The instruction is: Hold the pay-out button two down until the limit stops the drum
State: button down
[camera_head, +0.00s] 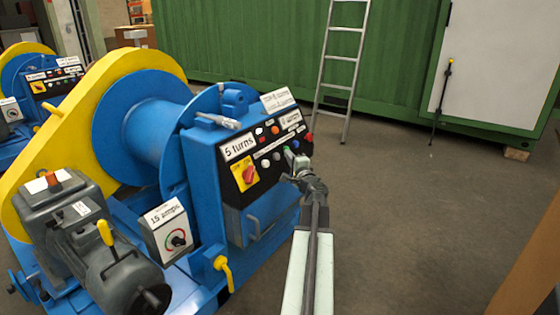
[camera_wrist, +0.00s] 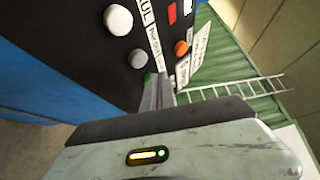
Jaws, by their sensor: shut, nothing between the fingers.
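The winch's blue drum (camera_head: 155,128) sits between blue flanges, left of the control box. The box's sloping black panel (camera_head: 263,178) carries several buttons and labels. My gripper (camera_head: 291,156) is shut and empty, with its tips at the right part of the panel's lower button row. In the wrist view the fingers (camera_wrist: 157,92) reach to the panel beside a small green button (camera_wrist: 147,77), mostly hidden by them. I cannot tell whether they touch or press it. A white button (camera_wrist: 118,20) and a grey button (camera_wrist: 138,59) are in the same row. The small labels are too blurred to name pay-out button two.
A red switch on a yellow plate (camera_head: 246,174) is left on the panel, under a "5 turns" label. A red button (camera_head: 308,137) is at its right end. A "15 amps" box (camera_head: 168,232) stands lower left.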

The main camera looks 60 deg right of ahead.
aim_at(277, 157)
jog(key=shift+w+f, duration=0.4)
jog(key=shift+w, duration=0.45)
dwell(1.4)
jog(key=shift+w+f+b, duration=0.2)
jog(key=shift+w+b, duration=0.15)
jog(key=shift+b, duration=0.05)
